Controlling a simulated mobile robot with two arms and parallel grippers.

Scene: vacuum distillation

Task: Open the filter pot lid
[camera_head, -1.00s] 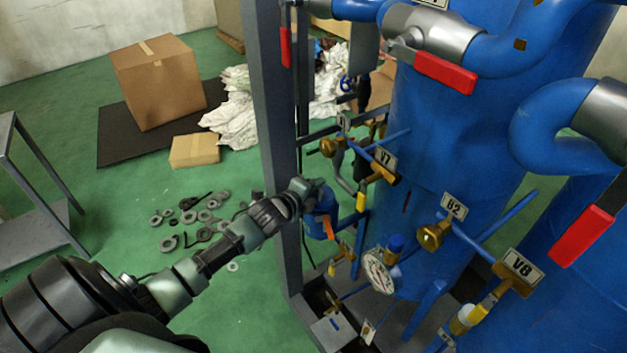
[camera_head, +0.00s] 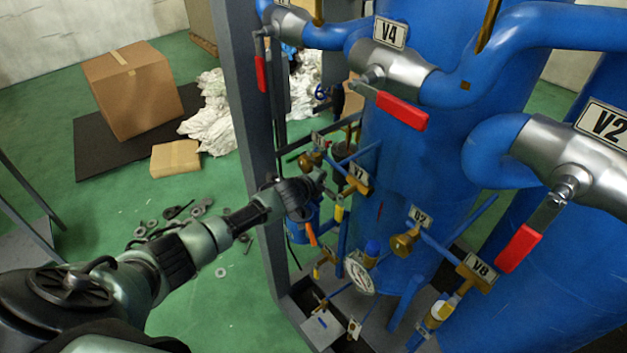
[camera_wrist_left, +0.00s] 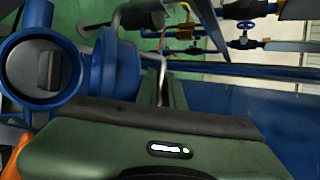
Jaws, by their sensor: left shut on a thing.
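The blue filter pot (camera_head: 298,232) stands low beside the grey frame post in the head view, partly behind my left arm. In the left wrist view a round blue rim with a dark hollow (camera_wrist_left: 40,68) is at the left, and a blue rounded part (camera_wrist_left: 118,72) is right beside it. My left gripper (camera_head: 320,180) is just above the pot and is shut, apparently on the filter pot lid; its fingertips and the held part are hidden or too small to make out. My right gripper is not in view.
The grey frame post (camera_head: 250,120) is close to my left wrist. Brass valves with tags V7 (camera_head: 358,178) and V8 (camera_head: 480,268) and a gauge (camera_head: 360,278) crowd the right side. Large blue tanks (camera_head: 400,150) stand behind.

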